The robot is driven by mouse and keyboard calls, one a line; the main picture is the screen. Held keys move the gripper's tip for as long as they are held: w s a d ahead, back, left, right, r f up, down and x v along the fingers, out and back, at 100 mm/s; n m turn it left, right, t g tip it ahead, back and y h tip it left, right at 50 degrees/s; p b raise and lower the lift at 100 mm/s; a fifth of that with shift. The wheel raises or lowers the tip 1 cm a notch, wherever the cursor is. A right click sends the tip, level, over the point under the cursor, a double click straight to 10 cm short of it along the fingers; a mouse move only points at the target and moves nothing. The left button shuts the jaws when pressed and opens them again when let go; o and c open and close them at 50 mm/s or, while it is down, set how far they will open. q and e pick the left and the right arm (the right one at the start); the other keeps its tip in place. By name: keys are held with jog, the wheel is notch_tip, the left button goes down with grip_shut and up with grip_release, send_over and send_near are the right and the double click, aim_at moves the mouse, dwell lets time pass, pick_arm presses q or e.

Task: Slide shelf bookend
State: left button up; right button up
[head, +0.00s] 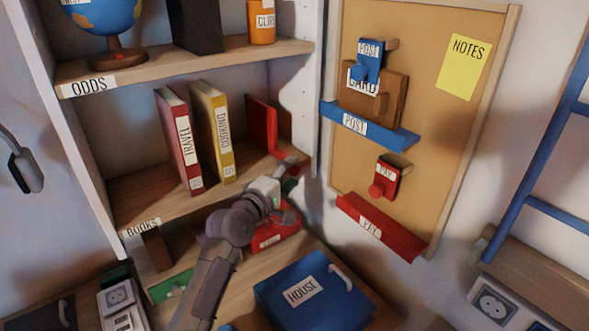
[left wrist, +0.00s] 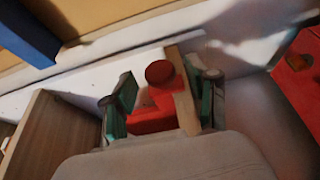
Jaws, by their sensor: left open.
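The red bookend (head: 262,125) stands upright on the middle shelf (head: 190,203), to the right of the red TRAVEL book (head: 180,142) and the yellow COOKING book (head: 213,132), with a gap between it and them. My left gripper (head: 289,181) is at the right end of this shelf, below and in front of the bookend. In the left wrist view its green-padded fingers (left wrist: 163,100) are open. A red part with a round knob (left wrist: 160,72) shows between them, beside a wooden strip.
The white side wall (head: 311,90) of the shelf unit is close to the gripper's right. Blue POST (head: 368,126) and red PAY (head: 382,228) ledges stick out from the corkboard. A globe (head: 108,22) stands above.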

pick_arm(q)
jog(key=shift+x, duration=1.1)
grip_shut()
